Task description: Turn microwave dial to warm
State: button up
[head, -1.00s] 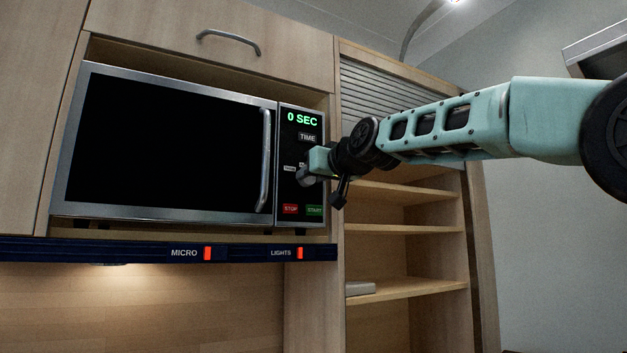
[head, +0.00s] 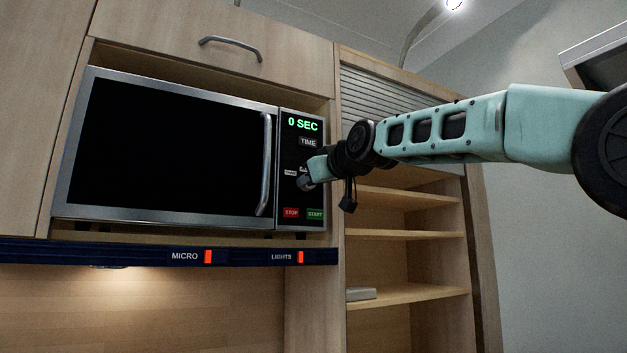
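The microwave (head: 170,150) sits in a wooden cabinet niche, its door shut. Its control panel (head: 290,215) on the right shows a green "0 SEC" display (head: 303,124), a TIME button (head: 308,142), a red STOP button (head: 291,212) and a green START button (head: 315,213). The dial area lies mid-panel, between TIME and STOP. My gripper (head: 304,184) is at that area, reaching in from the right. It covers most of the dial, so the dial's setting is hidden. The fingers are too small and overlapped to tell whether they are open or shut, or touching the dial.
The vertical door handle (head: 265,165) stands just left of the panel. Below is a dark blue strip with red MICRO (head: 208,257) and LIGHTS (head: 300,257) switches. Open shelves (head: 410,235) are below my arm at the right, under a roller shutter (head: 385,90).

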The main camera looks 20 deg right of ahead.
jog(key=o, duration=1)
jog(key=shift+s, duration=0.1)
jog(key=b+v, duration=0.6)
jog(key=v, duration=1.1)
jog(key=shift+s+r+b, duration=0.1)
jog(key=shift+s+b, duration=0.05)
jog(key=shift+b, duration=0.2)
